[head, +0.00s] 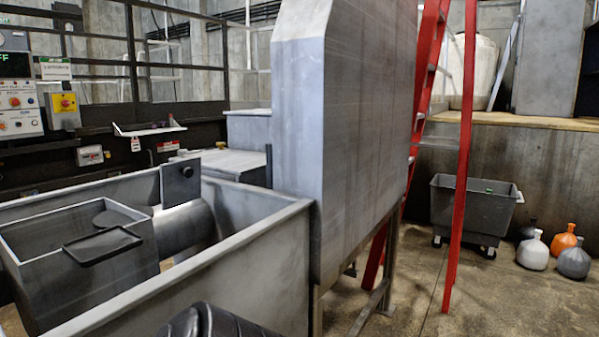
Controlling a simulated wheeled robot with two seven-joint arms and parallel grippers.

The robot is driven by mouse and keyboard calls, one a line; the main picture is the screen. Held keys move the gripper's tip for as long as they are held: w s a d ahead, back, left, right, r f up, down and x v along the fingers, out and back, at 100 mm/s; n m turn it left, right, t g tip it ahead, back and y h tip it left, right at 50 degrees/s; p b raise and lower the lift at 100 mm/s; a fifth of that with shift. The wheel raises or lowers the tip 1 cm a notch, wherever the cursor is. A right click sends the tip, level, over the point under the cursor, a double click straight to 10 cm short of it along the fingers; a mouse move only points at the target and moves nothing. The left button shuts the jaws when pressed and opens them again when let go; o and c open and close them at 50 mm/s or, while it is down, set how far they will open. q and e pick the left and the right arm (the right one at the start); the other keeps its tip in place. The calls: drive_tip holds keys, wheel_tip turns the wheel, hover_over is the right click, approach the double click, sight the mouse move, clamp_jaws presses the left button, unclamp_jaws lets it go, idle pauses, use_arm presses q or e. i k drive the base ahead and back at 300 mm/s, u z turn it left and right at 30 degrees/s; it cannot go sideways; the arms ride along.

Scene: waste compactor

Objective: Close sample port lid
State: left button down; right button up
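In the head view a grey metal trough (280,215) stands at the left. A grey box (95,290) sits at its left end. A flat black square plate (102,246), perhaps the sample port lid, lies at the box's front rim, and a dark rounded shape (113,218) shows behind it. I cannot tell if this plate covers an opening. A dark upright plate with a round knob (180,183) stands above a grey cylinder (183,226); it could also be the lid. Neither gripper shows.
A tall grey metal housing (345,130) rises right of the trough. A red ladder (461,170) stands beside it. A wheeled grey bin (473,207) and several jugs (565,240) are at the right. A control panel (20,85) is at the left. The floor at the lower right is clear.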

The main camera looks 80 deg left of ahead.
sight(181, 178)
drive_tip(key=i, duration=0.65)
drive_tip(key=u, duration=1.05)
